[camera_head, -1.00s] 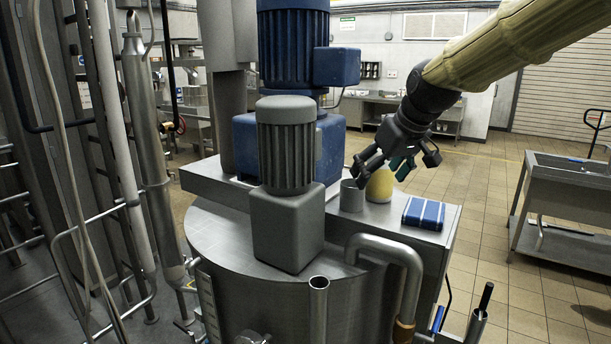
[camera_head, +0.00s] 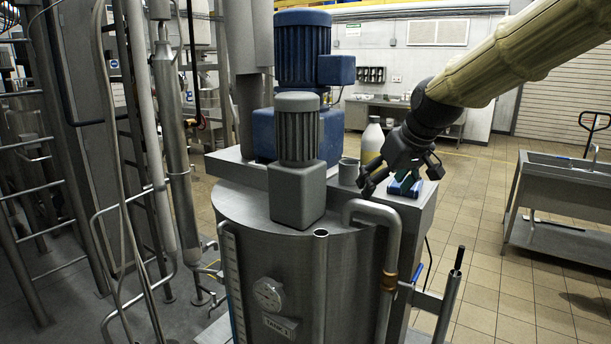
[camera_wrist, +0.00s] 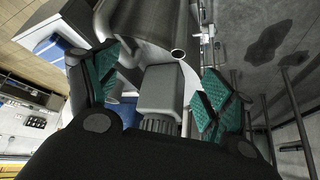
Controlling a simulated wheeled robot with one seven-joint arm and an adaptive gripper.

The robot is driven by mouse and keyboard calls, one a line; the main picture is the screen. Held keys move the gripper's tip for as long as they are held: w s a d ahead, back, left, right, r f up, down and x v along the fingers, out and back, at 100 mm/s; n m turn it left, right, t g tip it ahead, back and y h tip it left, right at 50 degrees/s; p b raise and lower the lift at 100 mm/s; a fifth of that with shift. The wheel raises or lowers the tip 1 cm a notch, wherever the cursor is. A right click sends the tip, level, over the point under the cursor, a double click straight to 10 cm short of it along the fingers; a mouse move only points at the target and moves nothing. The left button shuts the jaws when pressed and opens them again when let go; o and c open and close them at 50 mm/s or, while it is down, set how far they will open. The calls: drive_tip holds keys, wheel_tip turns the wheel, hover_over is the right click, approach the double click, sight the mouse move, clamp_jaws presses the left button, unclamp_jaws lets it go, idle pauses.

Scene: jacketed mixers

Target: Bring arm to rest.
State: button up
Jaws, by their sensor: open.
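My gripper (camera_head: 398,184) is open and empty at the end of my arm, which reaches in from the upper right in the head view. It hangs over the right part of the mixer's top, in front of the blue-and-white box (camera_head: 405,187), which it partly hides. In the wrist view its two teal-padded fingers (camera_wrist: 158,100) stand wide apart with nothing between them. Beyond them are the grey motor (camera_wrist: 160,88) and a steel pipe end (camera_wrist: 178,54).
On the mixer top stand a grey cup (camera_head: 348,171), a bottle with a yellowish body (camera_head: 371,144), the grey motor and a tall blue motor (camera_head: 302,50). A bent steel pipe (camera_head: 391,235) rises close below my gripper. A steel sink (camera_head: 560,190) stands right, with clear floor between.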

wheel_tip(320, 180, down, 22)
drive_tip(key=m+g, duration=0.1)
drive_tip(key=s+d+f+m+g+h+b, duration=0.1)
drive_tip(key=s+f, duration=0.4)
drive_tip(key=f, duration=0.6)
drive_tip(key=s+f+m+g+b, duration=0.1)
drive_tip(key=s+f, duration=0.3)
drive_tip(key=f, duration=0.8)
drive_tip(key=s+d+f+g, duration=0.1)
drive_tip(key=s+f, duration=0.7)
drive_tip(key=s, duration=0.3)
drive_tip(key=s+d+f+m+g+h+b, duration=0.1)
drive_tip(key=s+d+f, duration=0.1)
drive_tip(key=s+f, duration=0.6)
drive_tip(key=s+d+f, duration=0.1)
drive_tip(key=s+f, duration=0.7)
drive_tip(key=s, duration=0.6)
drive_tip(key=shift+s+d+m+g, duration=0.15)
drive_tip(key=shift+s+m+g, duration=0.15)
drive_tip(key=shift+s+g, duration=0.1)
